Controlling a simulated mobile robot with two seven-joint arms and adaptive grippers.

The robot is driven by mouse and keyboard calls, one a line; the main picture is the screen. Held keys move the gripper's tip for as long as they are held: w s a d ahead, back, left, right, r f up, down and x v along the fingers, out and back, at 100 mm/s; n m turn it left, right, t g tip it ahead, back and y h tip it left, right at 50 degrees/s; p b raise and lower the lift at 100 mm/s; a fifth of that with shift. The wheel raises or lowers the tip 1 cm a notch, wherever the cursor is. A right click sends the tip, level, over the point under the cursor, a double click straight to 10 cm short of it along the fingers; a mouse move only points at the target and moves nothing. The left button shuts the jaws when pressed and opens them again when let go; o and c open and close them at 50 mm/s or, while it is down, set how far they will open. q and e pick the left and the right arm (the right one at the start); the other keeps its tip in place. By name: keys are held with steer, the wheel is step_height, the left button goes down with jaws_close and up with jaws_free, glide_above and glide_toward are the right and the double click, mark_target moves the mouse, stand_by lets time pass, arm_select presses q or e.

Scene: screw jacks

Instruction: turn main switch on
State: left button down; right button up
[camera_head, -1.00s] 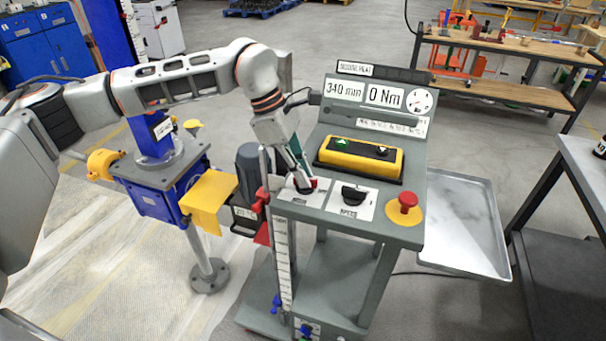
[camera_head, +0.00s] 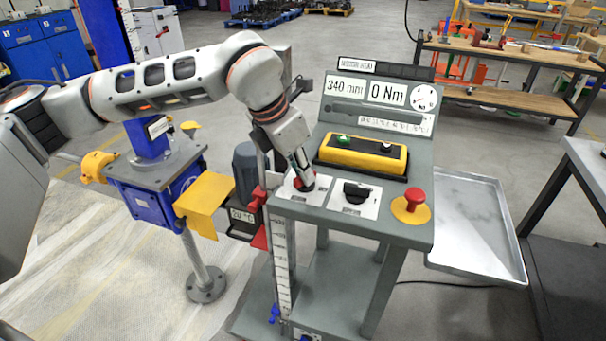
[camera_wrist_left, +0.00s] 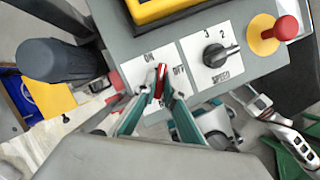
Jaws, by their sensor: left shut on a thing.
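The main switch is a red handle (camera_wrist_left: 160,82) on a white plate (camera_head: 283,191) marked ON and OFF, at the console's front left corner. In the left wrist view the handle points up the picture, its tip nearer the ON mark than the OFF mark. My left gripper (camera_wrist_left: 158,92) is shut on the red handle, with a teal finger on each side. In the head view the left gripper (camera_head: 304,184) reaches down onto the switch and hides much of it.
A black speed knob (camera_head: 355,192) and a red mushroom button (camera_head: 414,198) on a yellow base sit right of the switch. A yellow control box (camera_head: 362,154) stands behind. A dark motor (camera_head: 246,168) and yellow guard (camera_head: 206,203) are close on the left.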

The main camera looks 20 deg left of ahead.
arm_select(q)
steer(key=n, duration=0.2)
steer(key=n+y+b, duration=0.1)
steer(key=n, duration=0.1)
steer(key=shift+d+r+t+y, duration=0.1)
steer(key=shift+d+t+y, duration=0.05)
steer(key=shift+t+y, duration=0.15)
steer(key=shift+n+y, duration=0.5)
steer(key=shift+n, duration=0.8)
steer(key=c, duration=2.1)
jaws_free()
steer(key=shift+c, duration=0.2)
steer(key=v, duration=1.2)
steer(key=shift+s, duration=0.1)
